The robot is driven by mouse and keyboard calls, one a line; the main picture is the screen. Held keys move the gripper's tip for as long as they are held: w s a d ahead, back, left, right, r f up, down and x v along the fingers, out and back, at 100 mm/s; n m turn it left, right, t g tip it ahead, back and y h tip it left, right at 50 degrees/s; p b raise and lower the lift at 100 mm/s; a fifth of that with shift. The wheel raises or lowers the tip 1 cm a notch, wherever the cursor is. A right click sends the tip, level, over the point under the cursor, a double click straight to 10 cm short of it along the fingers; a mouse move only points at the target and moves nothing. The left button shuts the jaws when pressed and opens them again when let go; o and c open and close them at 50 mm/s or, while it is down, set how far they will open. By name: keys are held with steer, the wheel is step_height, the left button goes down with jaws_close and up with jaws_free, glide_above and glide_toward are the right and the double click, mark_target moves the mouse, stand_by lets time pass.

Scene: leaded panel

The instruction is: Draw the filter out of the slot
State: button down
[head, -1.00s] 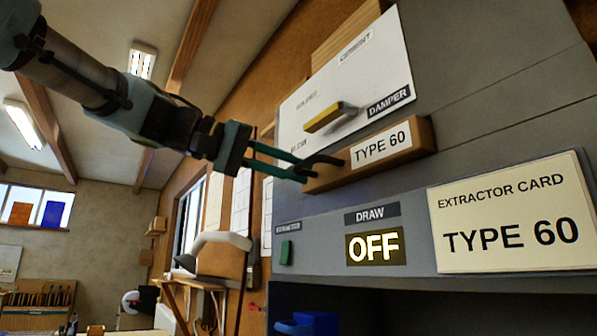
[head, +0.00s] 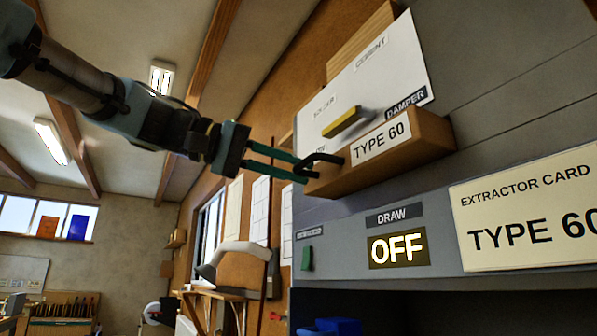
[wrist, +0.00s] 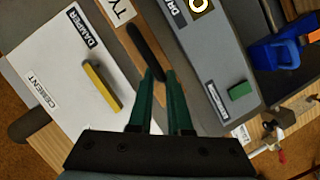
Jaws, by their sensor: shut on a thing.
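The filter (head: 425,146) is a wooden block labelled TYPE 60, standing partly out of its slot in the grey cabinet front. A dark handle (head: 331,158) sits at its left end. My gripper (head: 303,170) reaches in from the left with green fingers shut on this handle. In the wrist view the fingers (wrist: 160,78) close around the black handle (wrist: 145,52), and the wooden front (wrist: 124,42) shows beside it. The slot itself is hidden behind the block.
Above the filter is a white damper plate (head: 395,68) with a yellow lever (head: 343,122). Below are a lit OFF sign (head: 398,248), a green switch (head: 306,258) and an EXTRACTOR CARD TYPE 60 (head: 535,215). A blue object (head: 335,327) sits lower down. Open room lies to the left.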

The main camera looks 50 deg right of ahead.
steer(key=shift+w+a+b, duration=0.15)
steer(key=shift+a, duration=0.4)
steer(key=shift+w+a+b, duration=0.15)
steer(key=shift+a, duration=0.35)
steer(key=c, duration=0.8)
jaws_free()
steer(key=shift+o, duration=0.2)
